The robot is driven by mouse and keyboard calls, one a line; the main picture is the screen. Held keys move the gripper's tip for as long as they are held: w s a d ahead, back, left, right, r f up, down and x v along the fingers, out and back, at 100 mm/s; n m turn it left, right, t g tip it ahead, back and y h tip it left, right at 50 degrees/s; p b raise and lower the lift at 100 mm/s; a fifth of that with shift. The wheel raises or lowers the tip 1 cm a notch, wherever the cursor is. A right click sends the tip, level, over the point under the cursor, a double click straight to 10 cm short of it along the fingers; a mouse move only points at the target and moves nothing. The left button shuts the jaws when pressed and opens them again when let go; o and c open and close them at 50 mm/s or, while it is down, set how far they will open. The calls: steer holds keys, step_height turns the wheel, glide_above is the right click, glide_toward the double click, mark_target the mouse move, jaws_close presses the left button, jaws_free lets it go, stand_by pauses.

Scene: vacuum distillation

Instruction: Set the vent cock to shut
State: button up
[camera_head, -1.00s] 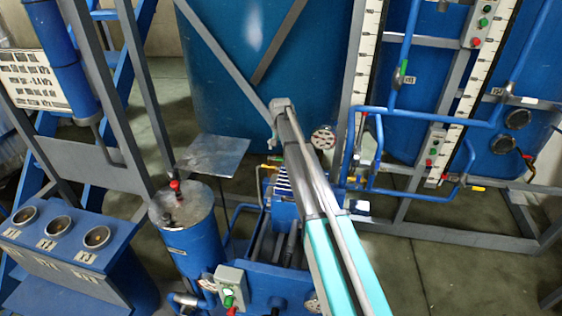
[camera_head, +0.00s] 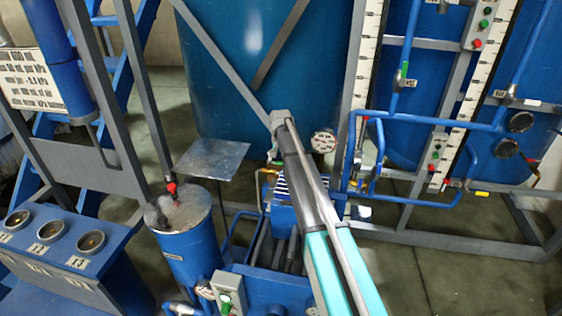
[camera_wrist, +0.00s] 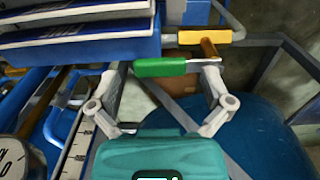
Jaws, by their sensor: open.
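In the wrist view my gripper (camera_wrist: 164,72) is open, its two grey fingers apart. A green lever handle (camera_wrist: 160,67) lies across the gap between the fingertips; whether they touch it I cannot tell. Just beyond it, up and right, is a yellow handle (camera_wrist: 207,36) with a brownish-yellow stem. Which of these belongs to the vent cock I cannot tell. In the head view a small yellow-handled fitting (camera_head: 268,171) shows left of my arm, behind the blue pump unit.
A blue cylinder (camera_head: 190,245) with a red-handled valve (camera_head: 171,188) stands left of the pump unit. A round gauge (camera_head: 323,141) is close right of my arm. A blue tank (camera_head: 235,75), a grey plate (camera_head: 212,160) and blue pipes (camera_head: 440,118) surround the spot.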

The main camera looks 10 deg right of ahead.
steer(key=c, duration=1.3)
steer(key=shift+a, duration=0.25)
